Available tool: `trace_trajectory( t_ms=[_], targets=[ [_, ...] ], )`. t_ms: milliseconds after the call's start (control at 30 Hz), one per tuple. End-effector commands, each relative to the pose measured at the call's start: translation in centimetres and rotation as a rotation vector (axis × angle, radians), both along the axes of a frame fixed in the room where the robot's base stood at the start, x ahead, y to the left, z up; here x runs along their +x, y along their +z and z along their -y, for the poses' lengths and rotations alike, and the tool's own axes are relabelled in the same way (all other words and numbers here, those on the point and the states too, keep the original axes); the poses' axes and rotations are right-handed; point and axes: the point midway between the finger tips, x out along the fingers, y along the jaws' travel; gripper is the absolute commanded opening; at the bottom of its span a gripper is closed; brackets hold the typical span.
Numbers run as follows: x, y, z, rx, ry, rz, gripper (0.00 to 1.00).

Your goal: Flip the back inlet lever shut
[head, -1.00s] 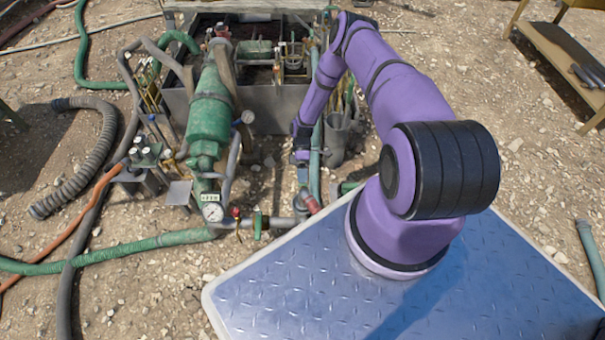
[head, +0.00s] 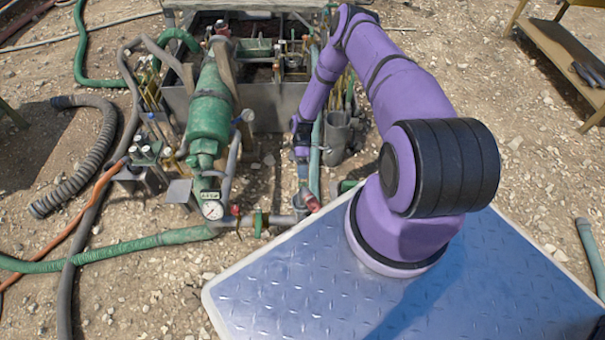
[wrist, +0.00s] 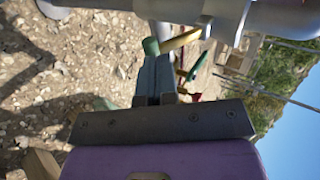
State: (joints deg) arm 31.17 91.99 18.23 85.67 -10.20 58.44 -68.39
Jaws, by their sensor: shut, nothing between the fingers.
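My gripper (head: 303,178) points down beside the pipework, left of my arm's base. In the wrist view its two dark fingers (wrist: 157,62) are shut together with nothing between them. A green-tipped lever (wrist: 150,47) with a brass-coloured bar (wrist: 181,40) lies just past the fingertips, close to a grey pipe (wrist: 215,15). I cannot tell whether the fingers touch it. In the head view a red fitting (head: 310,200) shows just below my gripper, and a green lever (head: 257,223) stands on the lower pipe. I cannot tell which one is the back inlet lever.
A green pump body (head: 209,115) and a pressure gauge (head: 213,210) stand left of my arm. A metal tank (head: 265,105) is behind. A grey bucket (head: 337,135) stands right of my gripper. Hoses (head: 130,247) cross the gravel at left.

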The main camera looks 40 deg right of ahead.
Motion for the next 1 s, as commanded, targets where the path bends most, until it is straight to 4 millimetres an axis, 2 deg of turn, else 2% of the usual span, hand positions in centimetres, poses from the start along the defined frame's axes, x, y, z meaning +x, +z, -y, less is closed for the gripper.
trace_trajectory(
  t_ms=[267, 700, 1000],
  targets=[
    [0.8, 0.5, 0.5, -0.001, -0.001, 0.003, 0.00],
    [5.9, 4.9, 3.9, -0.001, 0.000, 0.002, 0.00],
    [7.3, 6.2, 4.9, 0.000, 0.000, 0.000, 0.00]
  ],
)
